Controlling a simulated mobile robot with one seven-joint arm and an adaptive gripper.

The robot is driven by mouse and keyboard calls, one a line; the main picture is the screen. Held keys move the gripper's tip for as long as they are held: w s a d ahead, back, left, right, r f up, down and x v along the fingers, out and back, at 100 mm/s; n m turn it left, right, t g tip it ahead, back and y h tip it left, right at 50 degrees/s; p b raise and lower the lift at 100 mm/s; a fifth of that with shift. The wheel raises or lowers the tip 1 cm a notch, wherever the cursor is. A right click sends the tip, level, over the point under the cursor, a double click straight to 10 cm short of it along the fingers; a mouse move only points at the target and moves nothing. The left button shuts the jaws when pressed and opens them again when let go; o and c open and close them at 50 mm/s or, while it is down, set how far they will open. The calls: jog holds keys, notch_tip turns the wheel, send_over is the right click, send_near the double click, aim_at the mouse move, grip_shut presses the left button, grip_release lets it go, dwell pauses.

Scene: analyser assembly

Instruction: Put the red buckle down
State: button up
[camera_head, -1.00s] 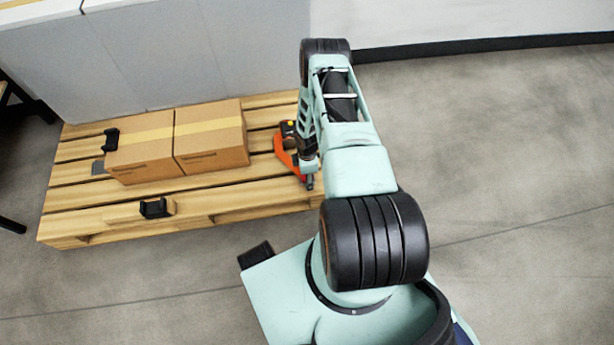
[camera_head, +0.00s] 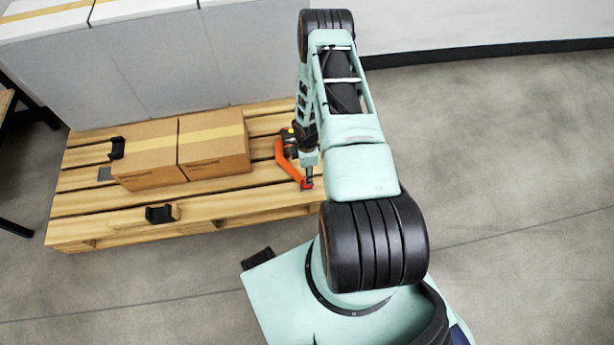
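A small red piece (camera_head: 306,184), which looks like the red buckle, shows at the tip of my gripper (camera_head: 309,175), over the right end of the wooden pallet (camera_head: 85,206). A bent orange part (camera_head: 287,162) with a dark and yellow end lies just left of my gripper. I cannot tell whether the orange part and the red piece are joined. My gripper points down, partly hidden by my own arm. Its fingers are too small to make out, so I cannot tell whether they hold the red piece or only touch it.
Two taped cardboard boxes (camera_head: 213,146) stand side by side on the pallet. Black brackets sit at the pallet's front edge (camera_head: 159,214) and left side (camera_head: 117,148). White boxes (camera_head: 150,65) stand behind. The pallet's front right boards and the floor to the right are clear.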

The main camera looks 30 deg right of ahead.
notch_tip(320, 180, up, 3)
jog(key=shift+f, duration=0.1)
dwell(0.6)
